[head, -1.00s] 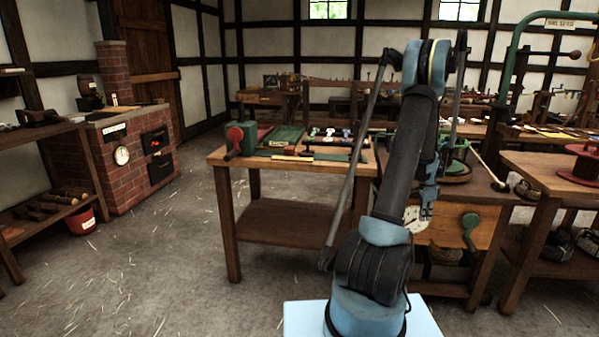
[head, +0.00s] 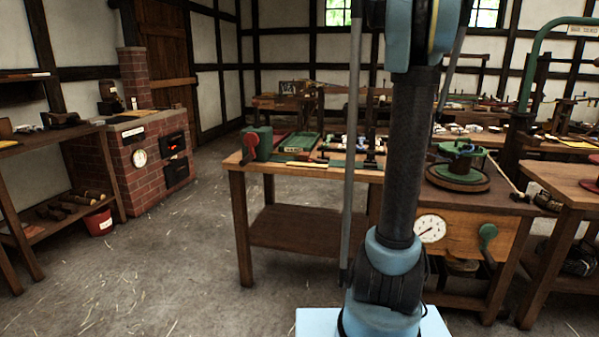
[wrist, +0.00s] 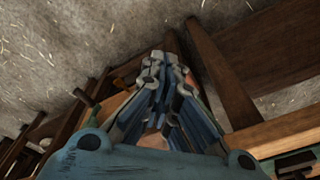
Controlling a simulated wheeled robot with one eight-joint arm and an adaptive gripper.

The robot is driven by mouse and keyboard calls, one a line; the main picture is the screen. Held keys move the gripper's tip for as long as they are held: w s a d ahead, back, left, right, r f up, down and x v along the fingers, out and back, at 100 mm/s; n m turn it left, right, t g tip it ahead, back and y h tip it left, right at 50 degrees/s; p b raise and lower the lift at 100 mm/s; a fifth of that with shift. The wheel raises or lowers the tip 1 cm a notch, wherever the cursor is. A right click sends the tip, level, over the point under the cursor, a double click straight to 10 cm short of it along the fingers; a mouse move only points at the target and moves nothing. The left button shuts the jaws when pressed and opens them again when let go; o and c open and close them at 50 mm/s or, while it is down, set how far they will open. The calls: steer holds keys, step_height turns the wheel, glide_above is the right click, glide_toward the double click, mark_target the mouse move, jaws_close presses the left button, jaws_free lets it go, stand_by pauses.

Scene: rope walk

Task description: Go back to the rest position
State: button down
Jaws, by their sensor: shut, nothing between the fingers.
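My gripper (wrist: 166,66) shows in the wrist view, its blue-grey fingers drawn together with nothing between them. It hangs over the edge of wooden furniture, with the grey floor beyond the fingertips. I cannot tell how far above the wood it is. In the head view my blue and black arm stands nearly upright in front of the benches, and its upper end leaves the picture at the top. The gripper itself does not show there.
A wooden bench (head: 308,220) with tools stands left of my arm. A cabinet with a dial (head: 430,229) and a green crank (head: 488,233) is to the right. A brick stove (head: 130,178) and red bucket (head: 98,222) stand at left. The floor (head: 190,265) between is open.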

steer(key=s+a+r+n, duration=0.2)
steer(key=s+a+n, duration=0.4)
steer(key=s+a, duration=0.6)
steer(key=s+a+f+n, duration=0.2)
steer(key=s+a+n, duration=0.1)
steer(key=s, duration=0.3)
steer(key=s+a+f+n+t+y, duration=0.1)
steer(key=s+a+f+n, duration=0.1)
steer(key=s, duration=0.4)
steer(key=shift+a+f+n, duration=0.4)
steer(key=shift+a+f, duration=0.1)
steer(key=shift+a, duration=0.05)
steer(key=shift+w+f, duration=0.2)
steer(key=shift+w, duration=0.15)
